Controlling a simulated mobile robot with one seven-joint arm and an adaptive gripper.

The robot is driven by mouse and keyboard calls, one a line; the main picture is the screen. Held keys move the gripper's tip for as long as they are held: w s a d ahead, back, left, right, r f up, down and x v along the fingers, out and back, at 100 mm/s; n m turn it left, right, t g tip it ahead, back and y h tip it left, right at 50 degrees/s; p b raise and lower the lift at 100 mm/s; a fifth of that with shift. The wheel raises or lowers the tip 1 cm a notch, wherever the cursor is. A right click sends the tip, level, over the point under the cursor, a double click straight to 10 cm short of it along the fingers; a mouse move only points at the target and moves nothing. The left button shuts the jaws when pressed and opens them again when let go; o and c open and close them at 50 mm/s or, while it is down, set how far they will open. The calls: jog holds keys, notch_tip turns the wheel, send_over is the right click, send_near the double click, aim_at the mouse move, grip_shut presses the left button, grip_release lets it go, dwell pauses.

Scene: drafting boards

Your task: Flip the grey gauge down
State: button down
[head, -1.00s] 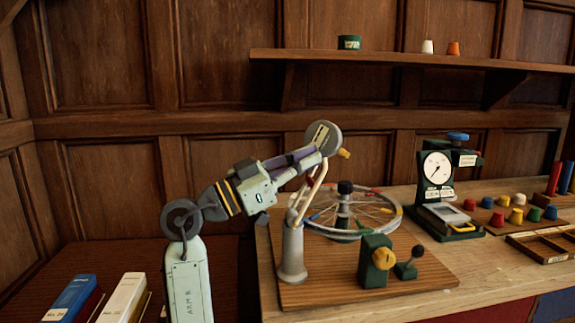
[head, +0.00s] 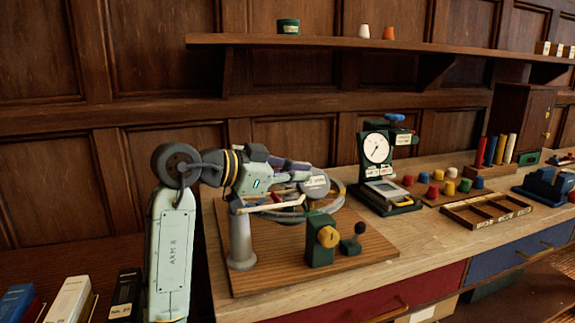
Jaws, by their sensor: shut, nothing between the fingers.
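A grey post (head: 241,240) stands on a wooden base board at the left of a spoked wheel (head: 335,196). A pale bar (head: 262,206), apparently the gauge arm, reaches from the post's top to the right, nearly level and low over the wheel's near side. Its far end is hidden by my wrist. My gripper (head: 277,198) is shut and empty, low over the wheel just above the bar, largely hidden behind my wrist. I cannot tell whether it touches the bar.
A green block with a yellow knob (head: 327,238) and a small black-knobbed lever (head: 351,244) stand at the board's front. A dial stand (head: 378,160), coloured pegs and an empty wooden tray (head: 486,211) are to the right. A shelf (head: 330,44) runs above.

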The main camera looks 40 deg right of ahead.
jog(key=shift+s+d+f+y, duration=0.1)
jog(key=shift+d+f+y, duration=0.15)
jog(key=shift+f, duration=0.25)
jog(key=shift+d+f+y, duration=0.15)
jog(key=shift+f+y, duration=0.15)
jog(key=shift+f, duration=0.25)
jog(key=shift+s+d+f+y, duration=0.1)
jog(key=shift+d+f+y, duration=0.15)
jog(key=shift+f, duration=0.25)
jog(key=shift+w, duration=0.1)
